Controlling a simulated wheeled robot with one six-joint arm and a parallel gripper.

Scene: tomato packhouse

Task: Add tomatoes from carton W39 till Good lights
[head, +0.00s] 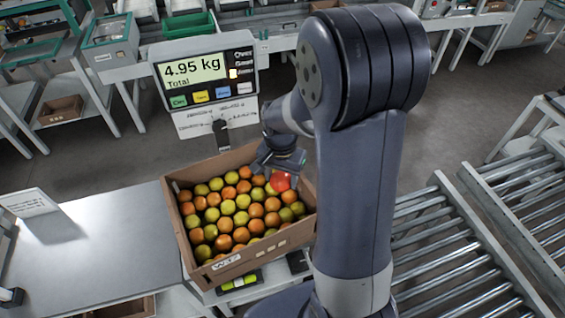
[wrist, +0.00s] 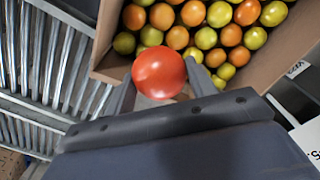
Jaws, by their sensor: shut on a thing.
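My gripper (head: 280,168) is shut on a red tomato (head: 281,182), at the back right corner of an open cardboard carton (head: 262,248). In the wrist view the red tomato (wrist: 160,73) sits between both fingers and overlaps the carton's edge (wrist: 112,66); its height above the carton is hard to judge. The carton is filled with orange and yellow-green tomatoes (head: 228,207). Its front label (head: 226,262) is too small to read surely. The scale display (head: 195,70) reads 4.95 kg, Total.
A grey table (head: 100,235) with a small sign (head: 27,203) is left of the carton. Roller conveyors (head: 450,235) run on the right. A green-yellow item (head: 239,281) lies below the carton's front. Benches with equipment stand behind.

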